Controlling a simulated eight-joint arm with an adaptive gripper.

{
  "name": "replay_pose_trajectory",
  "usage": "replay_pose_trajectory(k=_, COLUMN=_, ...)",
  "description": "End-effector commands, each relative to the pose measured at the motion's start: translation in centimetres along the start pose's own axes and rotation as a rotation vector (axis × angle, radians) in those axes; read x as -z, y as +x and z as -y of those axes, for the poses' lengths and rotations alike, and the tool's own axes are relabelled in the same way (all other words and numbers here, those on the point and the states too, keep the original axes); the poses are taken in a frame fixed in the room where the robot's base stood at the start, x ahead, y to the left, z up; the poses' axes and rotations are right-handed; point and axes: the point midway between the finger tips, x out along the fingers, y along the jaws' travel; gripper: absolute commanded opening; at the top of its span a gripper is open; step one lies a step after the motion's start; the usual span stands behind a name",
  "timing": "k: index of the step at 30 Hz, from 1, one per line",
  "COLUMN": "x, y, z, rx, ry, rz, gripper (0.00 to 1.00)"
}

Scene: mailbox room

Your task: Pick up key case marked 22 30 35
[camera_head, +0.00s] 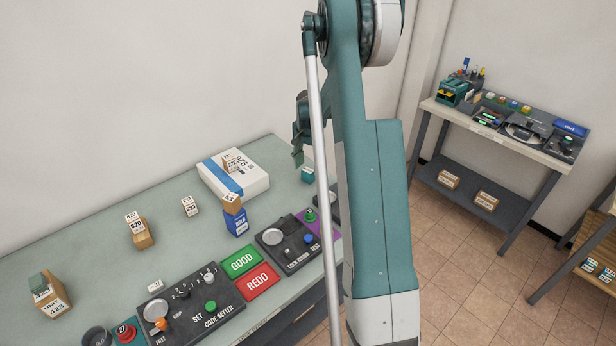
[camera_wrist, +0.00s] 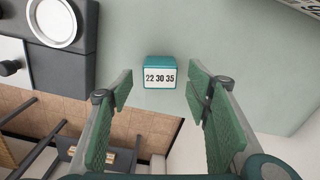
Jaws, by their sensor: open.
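The key case marked 22 30 35 (camera_wrist: 160,72) is a small teal block with a white label on its front. In the wrist view it sits on the grey-green table, between and just beyond my open fingertips, and is not touched by them. In the head view a teal block (camera_head: 308,174) stands near the table's far right edge, partly behind my arm; its label is not readable there. My gripper (camera_wrist: 157,90) is open and empty. In the head view my gripper (camera_head: 298,155) hangs above the table near that block, partly hidden by my arm.
A white box with a blue stripe (camera_head: 217,179) lies left of the teal block. A dark panel with a round dish (camera_wrist: 60,40) is close to the case in the wrist view. Several labelled blocks and the code setter panel (camera_head: 187,312) occupy the table.

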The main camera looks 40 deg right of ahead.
Motion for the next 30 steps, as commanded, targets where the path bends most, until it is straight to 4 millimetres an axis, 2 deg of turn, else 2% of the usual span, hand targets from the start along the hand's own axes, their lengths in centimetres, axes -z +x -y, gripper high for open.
replay_pose_trajectory(k=15, x=0.1, y=4.8, z=0.0, rx=0.000, ry=0.000, rz=0.000, gripper=0.49)
replay_pose_trajectory(k=30, x=0.1, y=5.0, z=0.0, rx=0.000, ry=0.000, rz=0.000, gripper=0.49)
